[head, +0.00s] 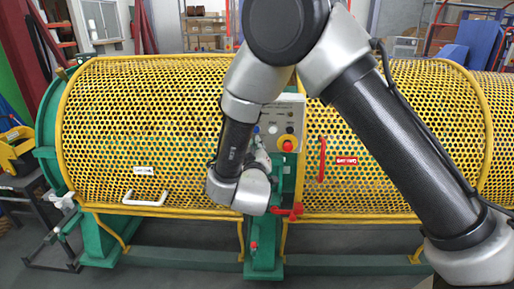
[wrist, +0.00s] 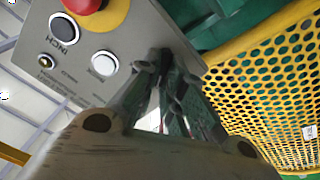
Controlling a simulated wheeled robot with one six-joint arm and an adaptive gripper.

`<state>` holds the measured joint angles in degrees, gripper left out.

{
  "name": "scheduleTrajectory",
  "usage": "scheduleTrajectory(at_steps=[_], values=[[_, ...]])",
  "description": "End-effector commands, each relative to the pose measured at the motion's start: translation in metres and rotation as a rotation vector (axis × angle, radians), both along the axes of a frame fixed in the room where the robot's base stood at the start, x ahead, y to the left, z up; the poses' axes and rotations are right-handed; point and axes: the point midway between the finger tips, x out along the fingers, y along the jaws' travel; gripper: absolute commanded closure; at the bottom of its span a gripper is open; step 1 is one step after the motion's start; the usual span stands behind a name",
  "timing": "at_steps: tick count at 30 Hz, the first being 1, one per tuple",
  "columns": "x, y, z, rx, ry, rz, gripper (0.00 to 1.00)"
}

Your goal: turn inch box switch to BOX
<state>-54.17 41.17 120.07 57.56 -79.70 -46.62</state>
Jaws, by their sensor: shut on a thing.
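The grey control box (head: 290,113) stands on a green post between the yellow guards. In the wrist view its panel (wrist: 110,35) fills the upper left, tilted, with a black button marked INCH (wrist: 65,28) and a white button (wrist: 103,63). A red emergency stop (head: 287,145) on a yellow collar is also on it. My gripper (wrist: 163,75) is at the panel near its edge, its fingertips closed round a small dark knob, taken as the inch box switch. The fingers hide most of it, so its pointing cannot be read. In the head view my wrist covers the box's lower left.
Yellow perforated guards (head: 140,125) flank the box on both sides. A white handle (head: 145,199) is on the left guard and a red handle (head: 322,158) on the right one. A red lever (head: 290,211) sticks out below the box. Grey floor lies in front.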

Motion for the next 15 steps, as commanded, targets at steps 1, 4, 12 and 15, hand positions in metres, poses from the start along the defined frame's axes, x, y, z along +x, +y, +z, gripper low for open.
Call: scheduleTrajectory(at_steps=[1, 4, 12, 15], values=[[-0.0007, 0.0, -0.0012, -0.003, 0.003, 0.001, 0.88], [-0.0006, 0.0001, -0.001, -0.002, 0.003, 0.001, 0.7], [-0.0003, 0.0, -0.0004, -0.001, 0.001, 0.0, 0.69], [-0.0036, 0.0006, -0.0004, 0.0, 0.001, 0.002, 0.69]])
